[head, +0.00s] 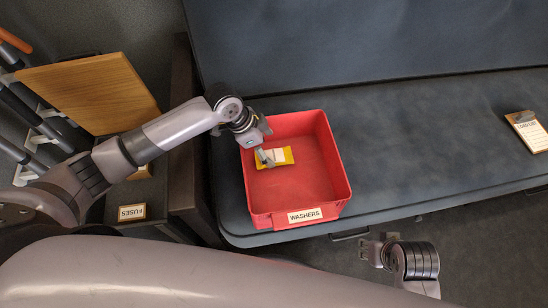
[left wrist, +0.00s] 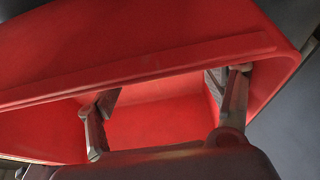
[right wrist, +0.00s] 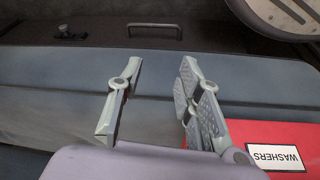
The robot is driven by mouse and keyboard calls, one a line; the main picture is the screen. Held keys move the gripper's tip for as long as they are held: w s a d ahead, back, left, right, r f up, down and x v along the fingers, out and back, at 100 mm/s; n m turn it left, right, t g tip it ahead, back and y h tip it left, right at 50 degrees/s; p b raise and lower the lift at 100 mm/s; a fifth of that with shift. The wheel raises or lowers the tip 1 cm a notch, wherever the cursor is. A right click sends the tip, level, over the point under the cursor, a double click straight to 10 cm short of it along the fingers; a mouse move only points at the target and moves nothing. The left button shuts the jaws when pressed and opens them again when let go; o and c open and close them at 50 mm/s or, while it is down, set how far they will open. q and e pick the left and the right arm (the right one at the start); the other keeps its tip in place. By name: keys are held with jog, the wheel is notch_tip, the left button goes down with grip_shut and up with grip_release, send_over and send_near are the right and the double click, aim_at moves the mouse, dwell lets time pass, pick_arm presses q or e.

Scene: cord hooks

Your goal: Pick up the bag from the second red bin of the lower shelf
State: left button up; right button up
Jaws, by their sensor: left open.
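A red bin labelled WASHERS (head: 335,190) stands on the dark padded bench. A small yellow bag (head: 288,153) with a white label shows inside it, toward the far left. My left gripper (head: 262,143) is open over the bin's far left corner, one finger in front of or against the bag; I cannot tell if they touch. In the left wrist view my open fingers (left wrist: 162,88) show red bin walls between them and no bag. My right gripper (head: 376,248) is open and empty in front of the bench; in its wrist view the fingers (right wrist: 160,75) stand apart.
A clipboard marked LOAD LIST (head: 530,132) lies on the bench (head: 430,140) at the right. A wooden panel (head: 90,92) and a FUSES label (head: 132,212) are at the left, near hanging tools. The bench between bin and clipboard is clear.

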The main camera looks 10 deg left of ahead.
aim_at(274, 154)
pick_arm(q)
jog(key=shift+b+x, duration=0.95)
jog(key=shift+x, duration=1.7)
jog(key=shift+d, duration=0.1)
pick_arm(e)
jog(key=v, duration=0.5)
jog(key=shift+d+r, duration=0.1)
jog(key=shift+r, duration=0.25)
pick_arm(q)
jog(key=shift+s, duration=0.1)
jog(key=shift+r, duration=0.1)
jog(key=c, duration=1.3)
